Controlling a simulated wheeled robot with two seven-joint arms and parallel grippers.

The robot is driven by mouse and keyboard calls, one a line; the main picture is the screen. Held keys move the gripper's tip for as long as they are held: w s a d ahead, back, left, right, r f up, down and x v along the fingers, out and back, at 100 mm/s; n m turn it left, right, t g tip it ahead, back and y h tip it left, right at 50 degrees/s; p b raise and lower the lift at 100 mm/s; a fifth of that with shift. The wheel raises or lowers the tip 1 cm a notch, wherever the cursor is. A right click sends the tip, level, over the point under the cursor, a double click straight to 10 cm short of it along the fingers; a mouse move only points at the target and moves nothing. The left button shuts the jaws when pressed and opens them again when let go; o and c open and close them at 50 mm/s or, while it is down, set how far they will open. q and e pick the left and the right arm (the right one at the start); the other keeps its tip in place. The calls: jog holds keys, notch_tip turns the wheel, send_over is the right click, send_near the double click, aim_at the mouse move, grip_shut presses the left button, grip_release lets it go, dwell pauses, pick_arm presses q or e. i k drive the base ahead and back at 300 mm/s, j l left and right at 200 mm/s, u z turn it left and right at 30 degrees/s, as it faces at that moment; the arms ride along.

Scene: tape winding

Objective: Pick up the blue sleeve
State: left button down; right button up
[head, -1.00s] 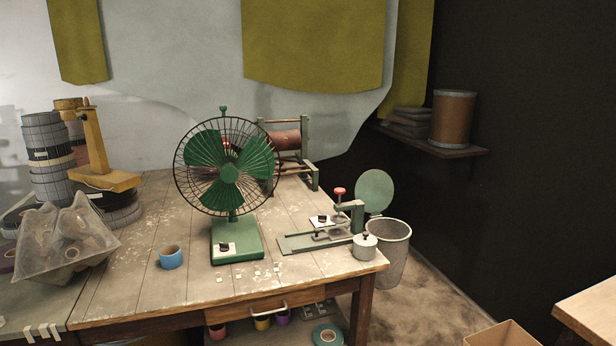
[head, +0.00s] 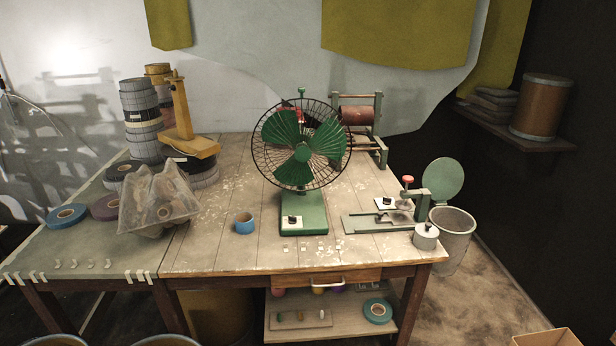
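The blue sleeve (head: 244,224) is a short blue ring with a brown inside. It stands upright on the wooden table (head: 220,258), left of the base of a green fan (head: 304,160) and apart from it. Nothing covers the sleeve. Neither of my grippers shows in the head view.
A crumpled translucent bag (head: 158,200) lies left of the sleeve. Tape rolls (head: 68,216) and stacked reels (head: 142,118) are further left. A green clamp device (head: 385,222) and a grey bin (head: 452,238) are at right. The tabletop around the sleeve is clear.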

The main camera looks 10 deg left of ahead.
aim_at(244, 221)
jog(key=i+u, duration=0.2)
jog(key=u, duration=0.15)
jog(key=i+u, duration=0.2)
jog(key=u, duration=0.15)
jog(key=i+l+u, duration=0.15)
jog(key=u, duration=0.2)
